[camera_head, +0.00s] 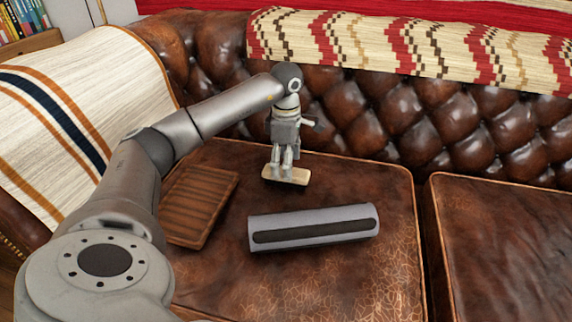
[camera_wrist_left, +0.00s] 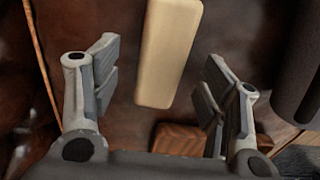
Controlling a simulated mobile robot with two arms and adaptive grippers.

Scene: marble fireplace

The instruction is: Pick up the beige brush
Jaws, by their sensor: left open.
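The beige brush (camera_head: 300,177) lies on the brown leather sofa seat toward the backrest, in the head view. It is a small pale block; no bristles can be made out. My left gripper (camera_head: 281,166) points down over the brush, its fingers covering part of it. Gaps show between the brush and both fingers. The right gripper is in neither view.
A slatted brown wooden tray (camera_head: 200,206) lies left of the brush. A grey cylindrical object with a dark strip (camera_head: 312,229) lies in front of it. The tufted backrest (camera_head: 400,120) rises behind. The seat's front (camera_head: 340,285) is clear.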

